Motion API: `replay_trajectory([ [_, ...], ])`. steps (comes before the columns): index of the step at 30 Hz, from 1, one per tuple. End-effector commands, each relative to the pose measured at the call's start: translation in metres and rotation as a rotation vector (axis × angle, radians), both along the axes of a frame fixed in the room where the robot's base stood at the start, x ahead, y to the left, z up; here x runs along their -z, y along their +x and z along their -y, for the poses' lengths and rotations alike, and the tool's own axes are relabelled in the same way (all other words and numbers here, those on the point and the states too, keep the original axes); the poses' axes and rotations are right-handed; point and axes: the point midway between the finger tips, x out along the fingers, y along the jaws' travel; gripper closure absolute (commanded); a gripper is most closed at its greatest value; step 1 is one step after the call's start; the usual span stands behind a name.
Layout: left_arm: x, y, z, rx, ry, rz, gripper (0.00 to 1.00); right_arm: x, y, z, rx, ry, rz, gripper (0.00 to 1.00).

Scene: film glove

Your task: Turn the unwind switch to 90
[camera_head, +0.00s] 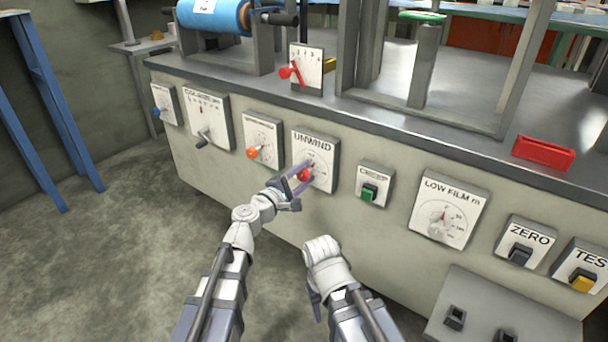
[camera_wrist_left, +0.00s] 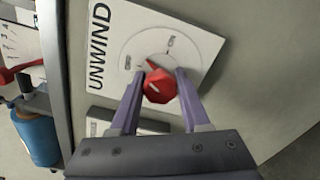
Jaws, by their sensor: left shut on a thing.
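The unwind switch is a red knob (camera_head: 304,174) on a white panel labelled UNWIND (camera_head: 320,148), on the front of the machine. In the left wrist view the red knob (camera_wrist_left: 160,86) sits between the two fingers of my left gripper (camera_wrist_left: 162,92), which is shut on it. In the head view my left gripper (camera_head: 298,180) reaches the panel from the lower left. A dial with printed marks surrounds the knob; its numbers are too small to read, and the fingers hide part of it. My right gripper (camera_head: 314,292) hangs low, away from the panels; its fingers are unclear.
To the left is a panel with an orange knob (camera_head: 253,153). To the right are a green switch (camera_head: 369,191) and the LOW FILM dial (camera_head: 445,210). A red block (camera_head: 543,152) lies on the machine top. A blue roll (camera_head: 213,14) is at the back left.

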Motion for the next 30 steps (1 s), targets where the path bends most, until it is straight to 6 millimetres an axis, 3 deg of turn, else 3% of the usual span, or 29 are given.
replay_trajectory([
  [30,0.0011,-0.0008,0.0003,0.001,0.738,0.536,1.0,0.001,0.0,0.0,0.0,0.0,0.0,0.5],
])
